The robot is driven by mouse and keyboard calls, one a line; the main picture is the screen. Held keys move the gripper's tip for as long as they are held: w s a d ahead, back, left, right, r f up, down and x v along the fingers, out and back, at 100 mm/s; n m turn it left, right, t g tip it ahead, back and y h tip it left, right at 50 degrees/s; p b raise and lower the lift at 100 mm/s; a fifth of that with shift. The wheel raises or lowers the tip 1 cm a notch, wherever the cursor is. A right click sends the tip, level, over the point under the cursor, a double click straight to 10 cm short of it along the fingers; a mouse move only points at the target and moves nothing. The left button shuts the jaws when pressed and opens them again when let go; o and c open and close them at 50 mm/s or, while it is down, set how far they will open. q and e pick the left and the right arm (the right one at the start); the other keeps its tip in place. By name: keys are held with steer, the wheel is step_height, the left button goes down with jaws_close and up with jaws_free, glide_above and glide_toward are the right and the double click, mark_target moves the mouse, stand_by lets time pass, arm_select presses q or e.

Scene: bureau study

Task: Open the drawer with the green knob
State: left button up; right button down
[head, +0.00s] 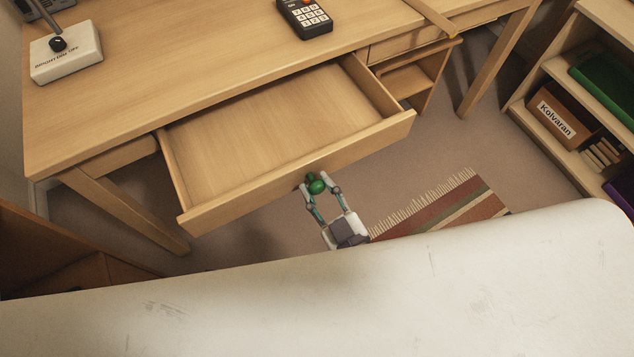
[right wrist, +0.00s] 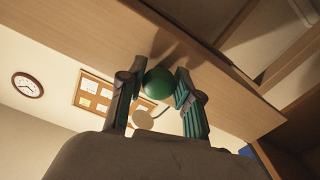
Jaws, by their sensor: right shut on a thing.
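The drawer (head: 255,105) of the wooden desk is pulled well out, and its inside looks empty. The green knob (head: 316,185) sits on the middle of its front board. My right gripper (head: 320,190) is shut on the green knob. In the right wrist view the green knob (right wrist: 158,83) lies between the two fingers (right wrist: 157,85), just off the drawer front (right wrist: 215,75). My left gripper does not show.
A fringed striped rug (head: 450,212) lies on the floor. A shelf with a Kolvaran box (head: 558,116) stands at right. A large pale surface (head: 400,290) fills the foreground.

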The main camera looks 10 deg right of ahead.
steer(key=c, duration=0.8)
jaws_free()
steer(key=v, duration=1.2)
